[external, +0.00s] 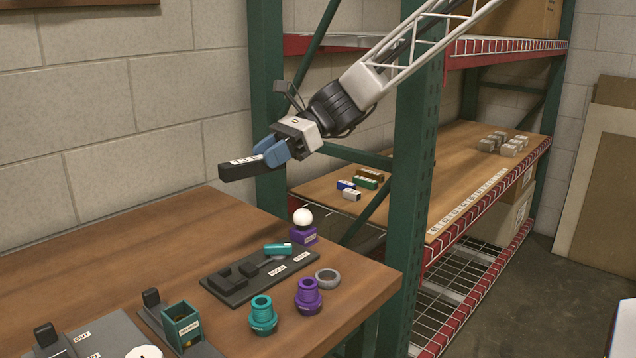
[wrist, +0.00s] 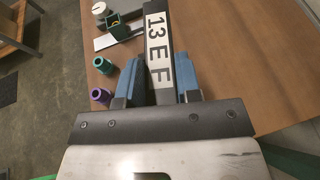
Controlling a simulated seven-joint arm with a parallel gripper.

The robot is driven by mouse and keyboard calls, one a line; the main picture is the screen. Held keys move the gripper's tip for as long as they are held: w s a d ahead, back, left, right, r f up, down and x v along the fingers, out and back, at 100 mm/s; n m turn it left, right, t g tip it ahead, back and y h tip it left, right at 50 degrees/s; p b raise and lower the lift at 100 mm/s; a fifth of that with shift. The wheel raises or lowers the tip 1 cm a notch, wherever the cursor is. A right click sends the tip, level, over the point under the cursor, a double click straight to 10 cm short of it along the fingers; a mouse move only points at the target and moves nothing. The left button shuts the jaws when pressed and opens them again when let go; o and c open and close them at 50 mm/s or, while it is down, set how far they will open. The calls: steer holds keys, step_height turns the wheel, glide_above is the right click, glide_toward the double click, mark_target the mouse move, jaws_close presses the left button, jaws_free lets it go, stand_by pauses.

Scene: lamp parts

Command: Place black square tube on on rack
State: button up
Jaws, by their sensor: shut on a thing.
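The black square tube (external: 240,170) is held in the air above the back of the wooden table. In the wrist view the tube (wrist: 153,20) points away from my gripper and bears a white label reading "13 E F". My gripper (external: 272,151) has blue fingers and is shut on the tube near its labelled end. In the wrist view the fingers (wrist: 158,82) flank the tube on both sides. The rack (external: 410,150) has green posts and stands behind and right of the table. Its middle wooden shelf (external: 460,150) holds small blocks. The tube is left of the rack and apart from it.
The table holds a black fixture tray (external: 235,285), a teal fitting (external: 263,315), a purple fitting (external: 308,297), a grey ring (external: 327,278), a white ball on a purple base (external: 303,217) and a green box (external: 182,325). The shelf's middle is clear between small coloured blocks (external: 366,182) and grey blocks (external: 503,143).

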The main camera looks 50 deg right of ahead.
glide_above(189, 255)
steer(key=shift+w+d+f, duration=0.1)
steer(key=shift+f, duration=0.6)
step_height(189, 255, down, 13)
steer(key=shift+r, duration=0.1)
stand_by(0.7)
steer(key=shift+f, duration=2.4)
steer(key=shift+f, duration=0.15)
steer(key=o, duration=0.9)
steer(key=shift+o, duration=0.2)
steer(key=shift+f, duration=0.1)
steer(key=shift+v, duration=3.9)
